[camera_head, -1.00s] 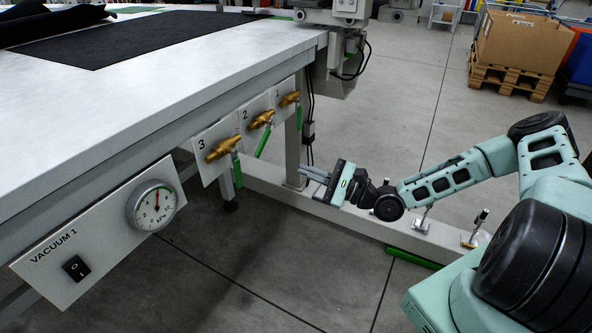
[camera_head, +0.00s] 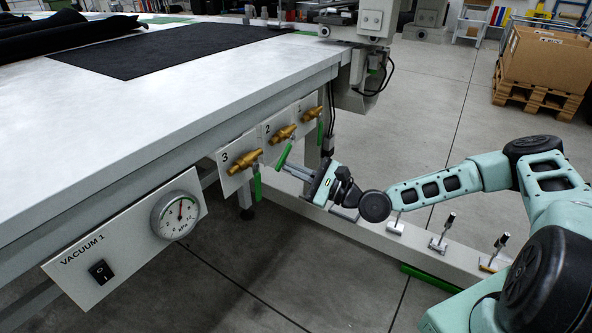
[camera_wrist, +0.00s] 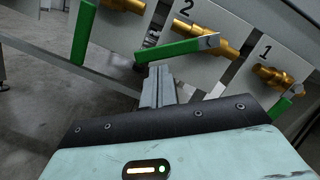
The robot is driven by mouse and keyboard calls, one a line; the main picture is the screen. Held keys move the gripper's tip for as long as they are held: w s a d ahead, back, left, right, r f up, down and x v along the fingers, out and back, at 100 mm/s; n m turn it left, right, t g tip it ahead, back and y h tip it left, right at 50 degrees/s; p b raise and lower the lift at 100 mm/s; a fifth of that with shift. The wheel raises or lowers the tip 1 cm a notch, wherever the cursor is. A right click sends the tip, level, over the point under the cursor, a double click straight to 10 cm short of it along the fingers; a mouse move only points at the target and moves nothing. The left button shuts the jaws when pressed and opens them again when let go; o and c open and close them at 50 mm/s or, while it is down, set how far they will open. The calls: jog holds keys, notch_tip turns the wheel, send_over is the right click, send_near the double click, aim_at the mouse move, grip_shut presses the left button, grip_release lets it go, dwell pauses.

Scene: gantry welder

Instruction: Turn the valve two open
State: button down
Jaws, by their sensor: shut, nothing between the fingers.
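Valve two (camera_head: 283,133) is a brass valve on a white plate marked 2, under the table edge. Its green handle (camera_head: 284,154) slants down and left from the valve. In the wrist view, the valve two body (camera_wrist: 215,39) is at upper middle and its handle (camera_wrist: 178,49) reaches left, nearly level in that picture. My gripper (camera_head: 287,167) is shut and empty, with its fingertips just below the handle. The fingers also show in the wrist view (camera_wrist: 158,73), right under the handle. I cannot tell whether they touch it.
Valve three (camera_head: 240,162) and valve one (camera_head: 312,114) flank it, their green handles hanging down. A vacuum gauge panel (camera_head: 75,262) is at lower left. A pale floor beam (camera_head: 365,235) with upright clamps runs below my arm.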

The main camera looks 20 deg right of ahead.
jog(key=shift+s+a+r+m+b, duration=0.25)
jog(key=shift+a+m+b, duration=0.15)
jog(key=shift+m, duration=0.5)
jog(key=shift+s+a+r+m+t+h+b, duration=0.2)
jog(key=shift+r+m+t, duration=0.15)
jog(key=shift+m, duration=0.6)
jog(key=shift+s+a+r+m+t+h+b, duration=0.15)
jog(key=shift+a+r+m+t+h+b, duration=0.2)
jog(key=shift+m, duration=0.65)
jog(key=shift+s+a+r+m+t+h+b, duration=0.15)
jog(key=shift+r+m, duration=0.25)
jog(key=shift+m, duration=0.55)
